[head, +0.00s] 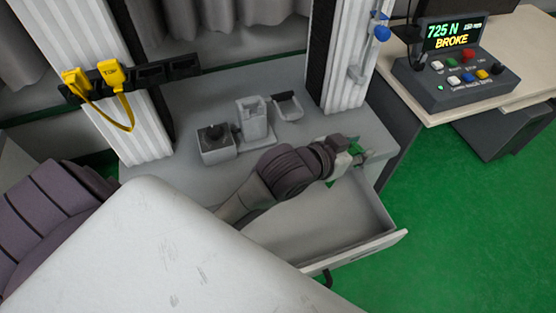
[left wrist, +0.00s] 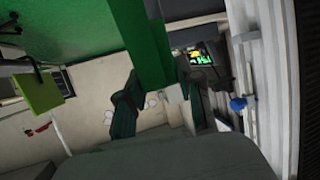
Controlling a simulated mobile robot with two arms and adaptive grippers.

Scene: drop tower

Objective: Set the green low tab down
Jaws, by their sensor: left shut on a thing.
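My left gripper (head: 358,157) reaches in over the open drawer (head: 345,254), near the right end of the grey tower base. It is shut on the green low tab, which shows as a flat green bar (left wrist: 147,45) in the left wrist view, running between the two dark fingers. In the head view only small green bits show at the fingers, so I cannot tell whether the tab touches anything below. My right gripper is not in view.
On the tower base stand a dark-topped block (head: 216,142), an upright grey fixture (head: 253,120) and a small tray (head: 288,108). Yellow clips (head: 110,75) hang on a rack at left. A control box (head: 452,65) reading "725 N BROKE" sits on the side table.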

